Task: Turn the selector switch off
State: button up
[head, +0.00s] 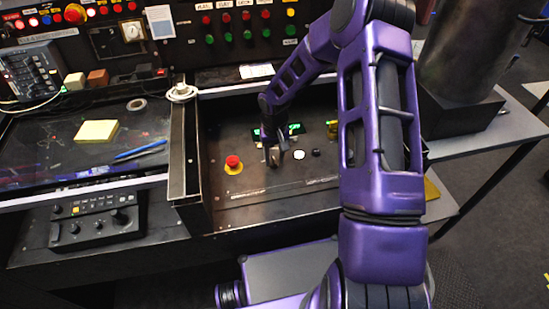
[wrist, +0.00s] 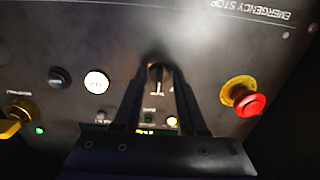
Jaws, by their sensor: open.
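The selector switch (wrist: 157,76) is a small dark knob with a light mark on the black panel (head: 262,192). In the wrist view it shows between the two fingertips of my gripper (wrist: 156,84). My gripper is open, with one finger on each side of the knob; I cannot tell whether they touch it. In the head view my gripper (head: 273,155) reaches down to the panel and hides the switch.
A red emergency stop on a yellow base (wrist: 246,97) sits beside my gripper. On the other side are a white button (wrist: 96,82), a black button (wrist: 59,77) and a yellow part (wrist: 20,112). A metal rail (head: 185,150) edges the panel's left side.

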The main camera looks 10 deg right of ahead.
grip_shut()
jog(key=shift+n, duration=0.3)
jog(key=n, duration=0.4)
jog(key=shift+d, duration=0.15)
jog(key=shift+d+n+p, duration=0.1)
jog(key=shift+n+p, duration=0.4)
jog(key=shift+n, duration=1.6)
grip_release()
